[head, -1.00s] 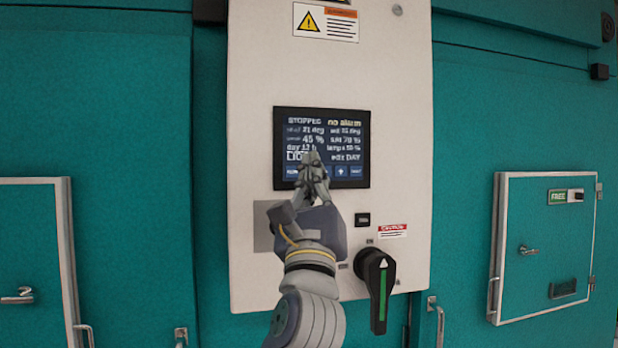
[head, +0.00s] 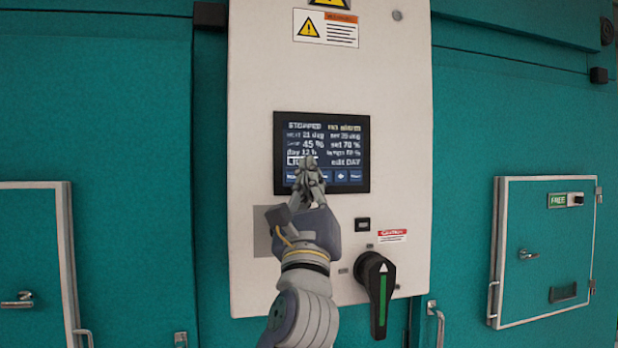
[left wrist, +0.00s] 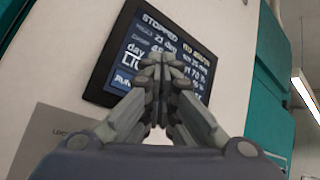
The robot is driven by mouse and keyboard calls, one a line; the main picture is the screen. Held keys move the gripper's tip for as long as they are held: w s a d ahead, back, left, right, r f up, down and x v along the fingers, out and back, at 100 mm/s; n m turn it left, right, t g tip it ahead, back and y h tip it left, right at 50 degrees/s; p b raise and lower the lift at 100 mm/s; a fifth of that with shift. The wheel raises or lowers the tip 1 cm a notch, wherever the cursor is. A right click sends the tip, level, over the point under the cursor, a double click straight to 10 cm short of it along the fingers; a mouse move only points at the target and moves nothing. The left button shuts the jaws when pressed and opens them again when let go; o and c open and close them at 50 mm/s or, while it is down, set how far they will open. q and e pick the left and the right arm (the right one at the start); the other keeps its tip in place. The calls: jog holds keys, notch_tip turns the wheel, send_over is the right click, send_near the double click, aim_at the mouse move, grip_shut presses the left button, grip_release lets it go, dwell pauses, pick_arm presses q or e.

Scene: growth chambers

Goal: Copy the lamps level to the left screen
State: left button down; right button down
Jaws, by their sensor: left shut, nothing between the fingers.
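The dark screen (head: 322,140) is set in a pale control panel (head: 260,70). It reads STOPPED at top left, with 21 deg, 45 %, set 70 %, a day line and "edit DAY"; the lamps line at right is too blurred to read surely. A row of blue buttons runs along its bottom edge. My left gripper (head: 309,172) is shut and empty, its fingertips in front of the screen's lower left part, hiding some of that row. In the left wrist view the screen (left wrist: 125,50) is tilted behind the shut fingers; I cannot tell whether they touch it. My right gripper is out of view.
A black rotary handle with a green stripe (head: 379,290) sticks out at the panel's lower right. A small dark switch (head: 362,225) sits below the screen. Teal chamber doors with latches (head: 528,253) flank the panel.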

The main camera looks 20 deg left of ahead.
pick_arm(q)
jog(key=shift+w+a, duration=0.1)
jog(key=shift+w, duration=0.05)
dwell(0.7)
jog(key=shift+w+a, duration=0.15)
jog(key=shift+w, duration=0.05)
jog(key=shift+w+a, duration=0.15)
jog(key=shift+w, duration=0.1)
dwell(0.9)
jog(key=shift+s+p, duration=0.1)
jog(key=shift+p, duration=0.2)
jog(key=shift+s+d, duration=0.4)
jog(key=shift+s, duration=0.1)
jog(key=s+d, duration=0.1)
jog(key=s, duration=0.1)
jog(key=s+d+p, duration=0.1)
jog(key=s, duration=0.1)
jog(key=shift+d+p, duration=0.3)
jog(key=shift+d, duration=0.1)
